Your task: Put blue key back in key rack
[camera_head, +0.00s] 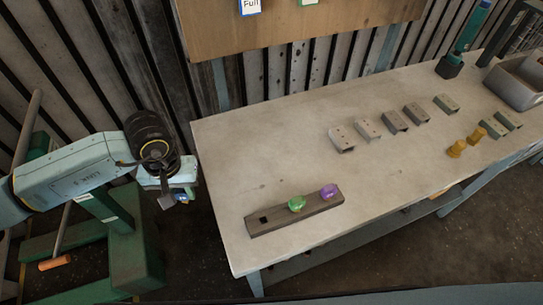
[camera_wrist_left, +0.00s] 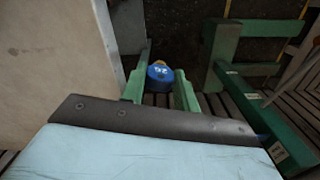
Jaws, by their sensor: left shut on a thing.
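My left gripper (camera_head: 176,195) is off the left end of the table, to the left of the key rack. The left wrist view shows its two green fingers shut on the round blue key (camera_wrist_left: 160,71), with the key's labelled top between the fingertips. In the head view the key is mostly hidden by the gripper. The key rack (camera_head: 318,208) is a dark wooden bar lying on the table near its front left. It holds a green key (camera_head: 297,203) and a purple key (camera_head: 329,192); its left slot is empty. My right gripper is not in view.
The pale table (camera_head: 250,160) has clear room around the rack. Several grey metal brackets (camera_head: 395,121) and two yellow pieces (camera_head: 457,148) lie farther right. A grey bin (camera_head: 515,88) stands at the far right. Green frames (camera_head: 135,250) stand on the floor left of the table.

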